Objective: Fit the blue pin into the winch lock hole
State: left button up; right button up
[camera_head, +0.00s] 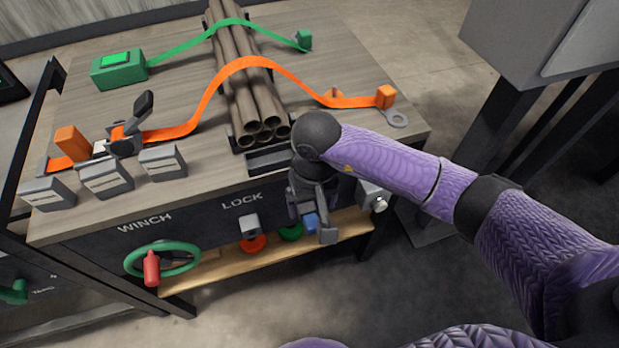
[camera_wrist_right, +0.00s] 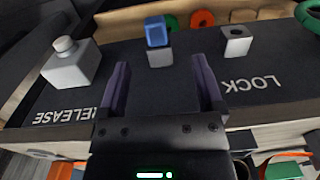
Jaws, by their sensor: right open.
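The blue pin (camera_wrist_right: 156,30) stands in a grey block (camera_wrist_right: 160,57) on the bench's dark front panel. In the head view the pin (camera_head: 310,223) is partly hidden by my right gripper (camera_head: 312,221). The lock block (camera_wrist_right: 237,40), with a dark round hole in its top, sits beside the LOCK label, and in the head view (camera_head: 249,224) it is left of the gripper. My right gripper is open and empty, its two fingers (camera_wrist_right: 161,66) spread on either side of the pin's line, with the pin ahead of them and apparently untouched. My left gripper is not in view.
A grey release block with a round knob (camera_wrist_right: 68,60) is beyond the pin's other side. The green winch wheel (camera_head: 165,259) with a red handle is at the left. Pipes (camera_head: 250,95) under an orange strap (camera_head: 215,85) lie on the bench top. A wooden shelf (camera_head: 215,273) runs below.

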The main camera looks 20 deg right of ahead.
aim_at(314, 225)
jog(key=shift+w+d+f, duration=0.15)
jog(key=shift+w+d, duration=0.1)
jog(key=shift+w, duration=0.05)
notch_tip(314, 225, down, 9)
jog(key=b, duration=0.4)
jog(key=shift+s+r, duration=0.15)
jog(key=shift+r, duration=0.05)
jog(key=shift+f, duration=0.45)
jog(key=shift+c, duration=0.4)
jog(key=c, duration=0.5)
grip_shut()
jog(key=shift+c, duration=0.7)
grip_release()
grip_shut()
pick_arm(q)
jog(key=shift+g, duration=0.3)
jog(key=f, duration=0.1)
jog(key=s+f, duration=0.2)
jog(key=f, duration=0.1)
